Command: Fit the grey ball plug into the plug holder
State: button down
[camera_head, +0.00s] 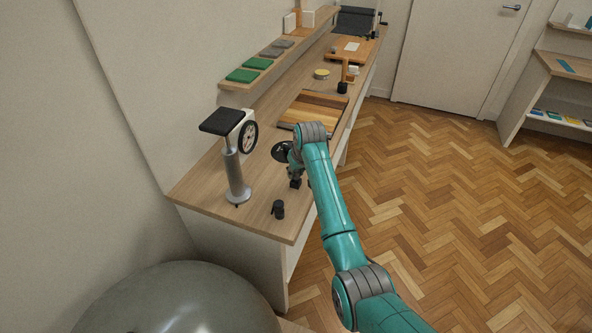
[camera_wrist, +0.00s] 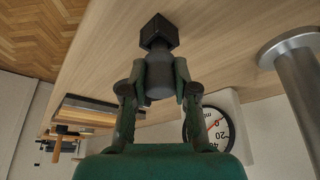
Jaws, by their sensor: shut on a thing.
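My gripper (camera_wrist: 161,78) is shut on a dark grey, rounded piece, which looks like the grey ball plug (camera_wrist: 159,84), with a finger on each side. Just beyond the fingertips a small black block, which may be the plug holder (camera_wrist: 160,32), is in line with the plug. The plug's far end meets or overlaps the block in the picture; I cannot tell whether it is inside. My wrist hides the plug there.
A scale (camera_head: 234,160) with a round dial stands left of my gripper on the counter (camera_head: 262,208). A small black cup-like object (camera_head: 278,209) is nearer the front edge. A big grey ball (camera_head: 180,305) rests on the floor.

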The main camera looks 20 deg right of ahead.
jog(key=shift+f, duration=0.85)
jog(key=c, duration=0.8)
grip_release()
jog(key=v, duration=1.2)
jog(key=shift+r, duration=0.1)
